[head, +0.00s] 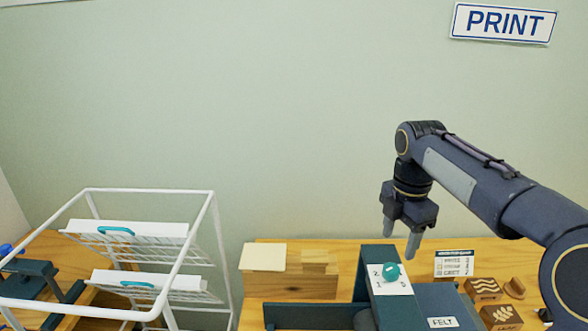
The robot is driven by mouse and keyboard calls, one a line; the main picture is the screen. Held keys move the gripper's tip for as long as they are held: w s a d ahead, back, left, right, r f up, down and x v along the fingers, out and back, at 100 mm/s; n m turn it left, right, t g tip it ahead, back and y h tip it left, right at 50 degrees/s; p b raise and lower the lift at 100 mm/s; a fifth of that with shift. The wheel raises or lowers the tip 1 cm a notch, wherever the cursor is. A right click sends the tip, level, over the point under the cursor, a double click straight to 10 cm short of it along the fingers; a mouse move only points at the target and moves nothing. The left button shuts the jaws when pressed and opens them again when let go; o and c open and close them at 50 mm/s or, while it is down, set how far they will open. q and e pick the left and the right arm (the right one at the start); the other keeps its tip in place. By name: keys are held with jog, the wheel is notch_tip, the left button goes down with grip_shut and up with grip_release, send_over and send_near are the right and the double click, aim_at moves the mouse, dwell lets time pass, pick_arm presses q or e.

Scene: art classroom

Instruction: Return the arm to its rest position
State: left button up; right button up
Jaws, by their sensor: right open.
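My right arm (475,185) comes in from the right, bent at the elbow, with its forearm link hanging down. My right gripper (400,238) points downward, open, with nothing between its fingers. The knob sits on a white number plate. My left gripper is not in view.
A white wire rack (150,190) holding white sheets stands at the left. On the wooden table (270,315) are a pale paper stack (263,257), a FELT-labelled part (442,322), a printed card (453,263) and several carved wooden blocks (483,288).

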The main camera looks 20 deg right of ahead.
jog(key=s+a+f+m+t, duration=0.1)
jog(key=s+a+m, duration=0.1)
jog(key=s+m, duration=0.1)
jog(key=s+a+m+t+y, duration=0.1)
jog(key=s+a+m, duration=0.1)
jog(key=s+m, duration=0.1)
jog(key=s+a+f+m+y, duration=0.1)
jog(key=s+a+m, duration=0.1)
jog(key=s, duration=0.1)
jog(key=shift+s+a+f+m+t+b, duration=0.3)
jog(key=shift+a+f+m+t, duration=0.05)
jog(key=shift+m+t, duration=0.05)
jog(key=s+a+f+m+t+y, duration=0.1)
jog(key=s+a+f+m+t, duration=0.2)
jog(key=s+a+f+m, duration=0.5)
jog(key=s+m, duration=0.1)
jog(key=m, duration=0.2)
jog(key=shift+m+y, duration=0.3)
jog(key=shift+y, duration=0.1)
jog(key=shift+a, duration=0.1)
